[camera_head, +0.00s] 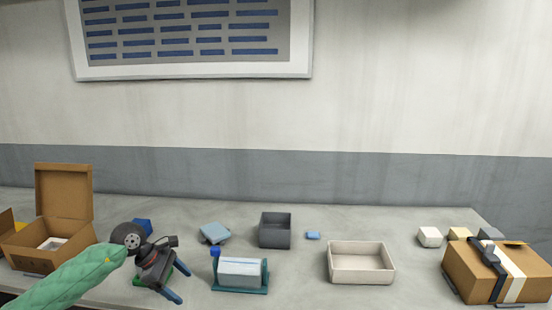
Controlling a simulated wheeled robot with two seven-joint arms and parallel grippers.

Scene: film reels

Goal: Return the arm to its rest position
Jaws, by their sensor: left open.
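My left arm comes in from the lower left in a green sleeve. My left gripper (176,286) is open and empty, its blue-tipped fingers over the table (310,281) left of a white roll-like item in a teal holder (240,274). A small green thing lies partly hidden beside the gripper. My right arm and gripper are not in view.
An open cardboard box (64,193) stands at the left. A dark grey bin (275,230), a small blue block (313,235) and a cream tray (361,277) are mid-table. A strapped cardboard box (463,274) and small pale blocks stand at the right.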

